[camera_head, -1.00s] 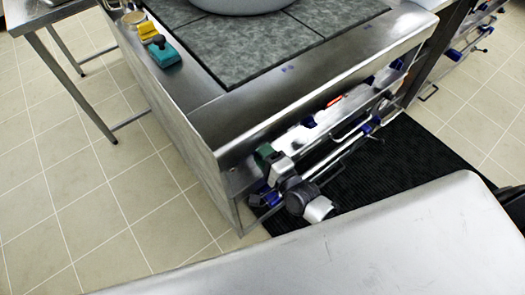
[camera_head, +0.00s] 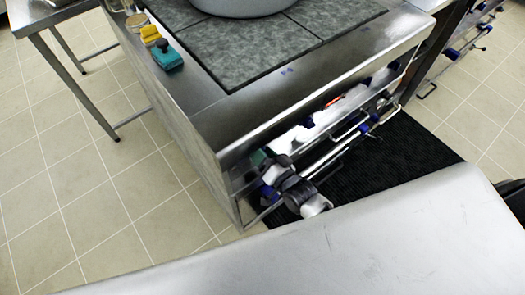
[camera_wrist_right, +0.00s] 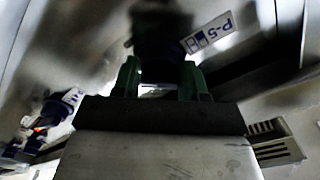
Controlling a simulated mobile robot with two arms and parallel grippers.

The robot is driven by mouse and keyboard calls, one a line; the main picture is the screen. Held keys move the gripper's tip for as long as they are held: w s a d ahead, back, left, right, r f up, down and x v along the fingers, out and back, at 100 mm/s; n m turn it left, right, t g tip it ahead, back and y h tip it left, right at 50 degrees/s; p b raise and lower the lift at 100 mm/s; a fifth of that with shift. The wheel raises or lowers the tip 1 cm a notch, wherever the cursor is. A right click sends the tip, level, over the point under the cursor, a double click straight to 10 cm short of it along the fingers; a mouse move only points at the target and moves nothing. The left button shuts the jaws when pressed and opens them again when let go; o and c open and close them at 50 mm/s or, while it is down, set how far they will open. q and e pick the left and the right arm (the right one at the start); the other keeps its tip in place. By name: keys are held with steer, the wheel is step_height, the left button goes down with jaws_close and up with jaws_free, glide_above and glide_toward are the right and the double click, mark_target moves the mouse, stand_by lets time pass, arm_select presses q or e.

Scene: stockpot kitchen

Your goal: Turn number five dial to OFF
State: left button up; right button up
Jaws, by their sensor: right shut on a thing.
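The dial is a dark, blurred shape (camera_wrist_right: 162,30) at the top middle of the right wrist view. A label reading "P-5" (camera_wrist_right: 208,33) sits beside it on the metal panel. My right gripper (camera_wrist_right: 160,80) has green fingers on either side of the dark shape and is shut on it. Its turn position cannot be read. In the head view, my right gripper (camera_head: 258,159) is small at the near left end of the stove's front panel, and the dial itself is hidden there. My left gripper is not in view.
The stove (camera_head: 230,115) carries a grey pot (camera_head: 245,8) and yellow and teal blocks (camera_head: 167,57). A metal rail (camera_head: 335,152) runs along its front. A black mat (camera_head: 390,165) lies below. Brushed metal (camera_head: 330,245) fills the bottom.

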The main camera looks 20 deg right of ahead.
steer(key=n, duration=0.3)
steer(key=shift+n+p, duration=0.4)
steer(key=n, duration=0.3)
steer(key=shift+n, duration=0.3)
steer(key=n, duration=0.3)
steer(key=shift+n+p, duration=0.3)
steer(key=shift+p, duration=0.1)
steer(key=n, duration=0.2)
steer(key=shift+a+n, duration=0.1)
steer(key=shift+n, duration=0.3)
steer(key=n, duration=0.2)
steer(key=shift+n, duration=0.3)
steer(key=n+b, duration=0.1)
steer(key=n, duration=0.2)
steer(key=shift+f+n, duration=0.1)
steer(key=shift+n, duration=0.2)
steer(key=n+b, duration=0.2)
steer(key=n, duration=0.4)
steer(key=shift+n, duration=0.4)
